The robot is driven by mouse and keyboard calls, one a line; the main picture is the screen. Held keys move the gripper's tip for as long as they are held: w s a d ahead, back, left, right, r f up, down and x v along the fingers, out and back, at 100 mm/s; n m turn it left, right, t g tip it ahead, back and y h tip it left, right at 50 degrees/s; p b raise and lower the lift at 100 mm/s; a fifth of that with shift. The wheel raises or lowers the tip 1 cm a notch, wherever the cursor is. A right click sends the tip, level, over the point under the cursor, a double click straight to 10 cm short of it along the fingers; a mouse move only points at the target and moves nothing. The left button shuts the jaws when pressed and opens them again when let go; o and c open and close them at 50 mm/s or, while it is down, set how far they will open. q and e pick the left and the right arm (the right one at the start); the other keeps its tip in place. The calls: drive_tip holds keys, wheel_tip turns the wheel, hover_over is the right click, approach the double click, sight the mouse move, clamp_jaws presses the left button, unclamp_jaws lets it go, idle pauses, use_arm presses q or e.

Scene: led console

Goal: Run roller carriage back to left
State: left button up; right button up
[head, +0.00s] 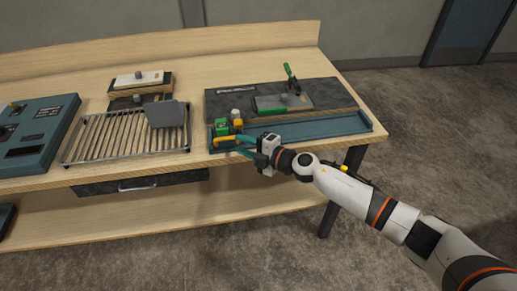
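A teal rail tray (320,129) runs along the front right of the bench. At its left end sits a small green block (221,126) with an orange-yellow handle (227,139) in front of it; this looks like the roller carriage, but I cannot tell for sure. My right gripper (234,146) is at this left end, its two teal fingers spread apart and pointing left, close to the handle. I cannot tell whether they touch it. My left gripper is not in view.
A slatted rack (105,140) with a grey plate (166,114) on its right side stands left of the tray. A dark board (235,101) with a green-handled clamp (290,78) lies behind the tray. A teal console (35,135) is far left.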

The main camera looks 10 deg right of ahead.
drive_tip(key=f+v, duration=0.1)
drive_tip(key=v, duration=0.5)
drive_tip(key=shift+s+r, duration=0.25)
drive_tip(key=shift+r, duration=0.25)
drive_tip(key=shift+d, duration=0.1)
drive_tip(key=d+f+m+t+h, duration=0.1)
drive_tip(key=d+f+m+h, duration=0.3)
drive_tip(key=f, duration=0.5)
drive_tip(key=d+f+m+t+h, duration=0.15)
drive_tip(key=d+f+m, duration=0.35)
drive_tip(key=f, duration=0.5)
drive_tip(key=s+d+f+m+g+h, duration=0.35)
drive_tip(key=s+f+m, duration=0.25)
drive_tip(key=s+f, duration=0.7)
drive_tip(key=s+d+f+m+g+h, duration=0.3)
drive_tip(key=s+f+m+g, duration=0.1)
drive_tip(key=s+f, duration=0.95)
drive_tip(key=s+a+f+m+g, duration=0.1)
drive_tip(key=s+f+m+g, duration=0.1)
drive_tip(key=s, duration=1)
drive_tip(key=s+a+f+m+g, duration=0.1)
drive_tip(key=s+f+m+g, duration=0.1)
drive_tip(key=s, duration=1)
wheel_tip(320, 180, down, 3)
drive_tip(key=shift+s+r+g, duration=0.25)
drive_tip(key=shift+s+g, duration=0.05)
drive_tip(key=shift+g, duration=0.2)
drive_tip(key=shift+c, duration=0.3)
